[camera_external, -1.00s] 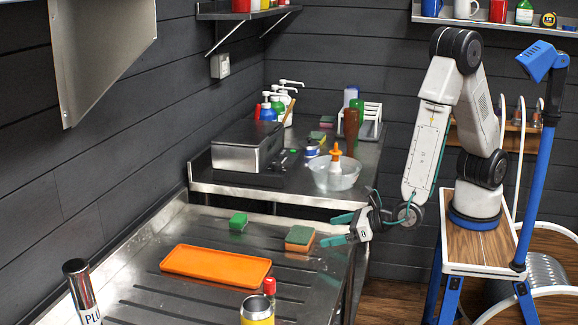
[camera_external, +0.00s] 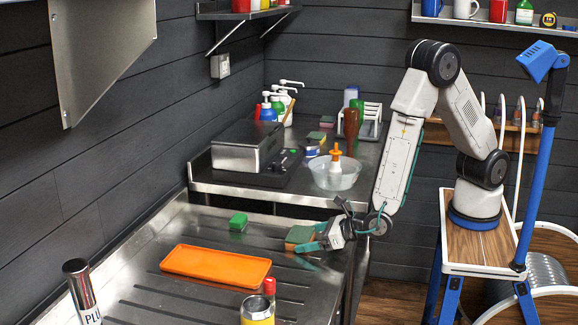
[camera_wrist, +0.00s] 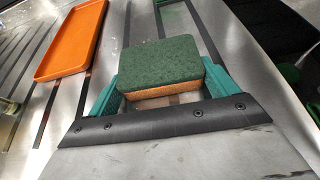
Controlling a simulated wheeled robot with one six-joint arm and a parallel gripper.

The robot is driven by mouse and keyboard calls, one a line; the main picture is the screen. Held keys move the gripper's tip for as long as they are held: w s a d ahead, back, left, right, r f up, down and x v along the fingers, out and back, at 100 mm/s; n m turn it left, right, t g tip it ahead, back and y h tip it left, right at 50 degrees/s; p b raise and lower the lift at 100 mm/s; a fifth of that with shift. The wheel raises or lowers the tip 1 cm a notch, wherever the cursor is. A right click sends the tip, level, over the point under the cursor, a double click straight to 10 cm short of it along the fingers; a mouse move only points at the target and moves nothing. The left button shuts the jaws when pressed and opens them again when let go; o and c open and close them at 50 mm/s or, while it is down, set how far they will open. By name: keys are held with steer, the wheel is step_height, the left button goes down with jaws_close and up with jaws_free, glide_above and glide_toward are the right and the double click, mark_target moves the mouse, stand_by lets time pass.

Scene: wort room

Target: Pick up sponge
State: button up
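The sponge (camera_external: 300,235), green on top and orange below, lies on the grooved steel drainboard (camera_external: 200,230). In the wrist view the sponge (camera_wrist: 160,66) sits between the two teal fingers of my gripper (camera_wrist: 160,88). The fingers are spread, one on each side of it. The right finger looks very near or touching the sponge; a small gap shows at the left. In the external view my gripper (camera_external: 305,243) reaches the sponge from the right, low over the drainboard, and partly hides it.
An orange tray (camera_external: 215,265) lies left of the sponge. A yellow container (camera_external: 257,310) and a small red-capped bottle (camera_external: 270,288) stand in front. A clear bowl (camera_external: 335,175) stands on the counter behind.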

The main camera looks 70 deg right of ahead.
steer(key=c, duration=0.3)
steer(key=shift+r, duration=0.1)
